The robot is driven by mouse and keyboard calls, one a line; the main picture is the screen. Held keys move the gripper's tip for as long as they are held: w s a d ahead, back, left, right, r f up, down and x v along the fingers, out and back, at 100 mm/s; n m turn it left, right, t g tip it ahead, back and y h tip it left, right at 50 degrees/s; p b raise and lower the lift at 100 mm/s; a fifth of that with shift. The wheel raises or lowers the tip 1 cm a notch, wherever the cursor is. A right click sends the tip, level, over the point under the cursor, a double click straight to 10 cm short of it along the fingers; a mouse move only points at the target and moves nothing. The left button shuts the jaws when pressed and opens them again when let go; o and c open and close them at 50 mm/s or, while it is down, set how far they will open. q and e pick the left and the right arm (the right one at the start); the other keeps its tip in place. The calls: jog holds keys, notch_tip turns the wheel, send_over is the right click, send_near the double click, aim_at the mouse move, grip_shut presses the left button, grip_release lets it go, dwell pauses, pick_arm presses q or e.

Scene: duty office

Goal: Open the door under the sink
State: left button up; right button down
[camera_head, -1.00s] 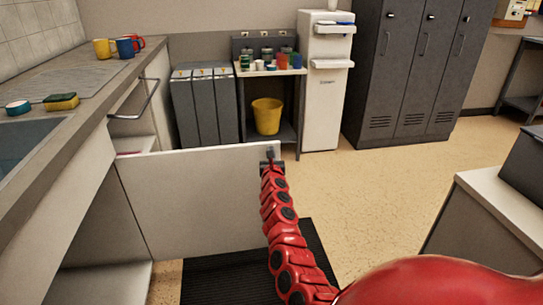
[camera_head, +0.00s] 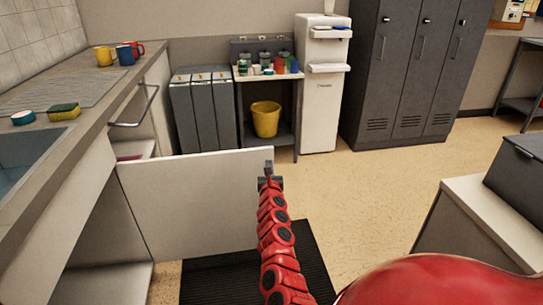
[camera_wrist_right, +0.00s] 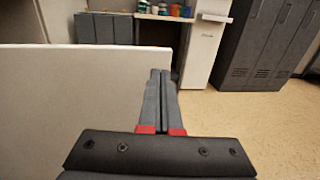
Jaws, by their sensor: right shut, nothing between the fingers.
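The white door under the sink (camera_head: 195,205) stands swung wide open, out from the counter, with the dark cabinet interior behind its hinge side. The sink (camera_head: 28,160) is in the counter at the left edge. My right gripper (camera_head: 268,168) is at the free upper edge of the door, on its right end. In the right wrist view the gripper (camera_wrist_right: 160,78) has its fingers together and empty, just beside the door's edge (camera_wrist_right: 80,90). I cannot tell whether it touches the door. My left gripper is not in view.
A dark mat (camera_head: 250,275) lies on the floor below the door. Grey bins (camera_head: 203,110), a yellow bucket (camera_head: 265,118), a white water dispenser (camera_head: 322,90) and grey lockers (camera_head: 405,75) stand at the back. A cabinet (camera_head: 480,225) is at the right. Floor between is clear.

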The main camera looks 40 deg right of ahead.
jog(key=p+v, duration=0.7)
jog(key=v, duration=0.1)
jog(key=shift+s+d, duration=0.2)
jog(key=shift+s, duration=0.2)
jog(key=shift+f, duration=0.15)
